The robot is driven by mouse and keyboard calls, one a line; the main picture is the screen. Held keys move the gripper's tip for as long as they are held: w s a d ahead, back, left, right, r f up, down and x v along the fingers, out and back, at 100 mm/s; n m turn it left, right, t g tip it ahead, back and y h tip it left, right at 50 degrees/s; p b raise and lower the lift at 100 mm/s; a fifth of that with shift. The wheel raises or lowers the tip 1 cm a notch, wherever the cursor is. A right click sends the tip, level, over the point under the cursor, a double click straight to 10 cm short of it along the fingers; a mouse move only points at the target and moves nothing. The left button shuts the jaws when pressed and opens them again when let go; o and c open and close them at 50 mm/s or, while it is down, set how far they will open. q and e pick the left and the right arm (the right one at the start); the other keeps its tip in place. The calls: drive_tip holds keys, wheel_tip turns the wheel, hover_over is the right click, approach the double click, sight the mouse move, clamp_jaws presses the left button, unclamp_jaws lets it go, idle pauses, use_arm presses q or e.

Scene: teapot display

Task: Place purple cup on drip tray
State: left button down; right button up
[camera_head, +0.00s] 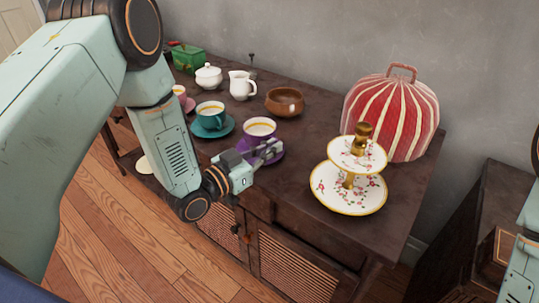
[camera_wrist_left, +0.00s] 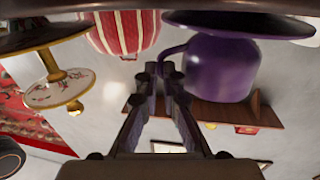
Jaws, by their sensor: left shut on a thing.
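The purple cup (camera_head: 259,128) sits upright on its purple saucer (camera_head: 274,158) on the dark cabinet top. It looks full of a pale drink. My left gripper (camera_head: 268,150) is at the cup's near side and hides part of it. In the left wrist view, which is upside down, the purple cup (camera_wrist_left: 222,65) is at the upper right, and my left gripper's fingers (camera_wrist_left: 168,72) are closed together at its handle. I cannot clearly identify a drip tray in either view. My right gripper is not in view.
A teal cup (camera_head: 210,113) stands left of the purple one. Behind are a wooden bowl (camera_head: 284,102), a white jug (camera_head: 241,86) and a sugar pot (camera_head: 208,77). A two-tier cake stand (camera_head: 349,192) and a striped tea cosy (camera_head: 392,115) stand to the right.

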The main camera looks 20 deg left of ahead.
use_arm(q)
drive_tip(key=shift+w+f, duration=0.1)
drive_tip(key=shift+f, duration=0.5)
drive_tip(key=shift+f, duration=0.1)
drive_tip(key=c, duration=1.5)
unclamp_jaws()
drive_tip(key=shift+c, duration=0.2)
drive_tip(key=shift+o, duration=0.2)
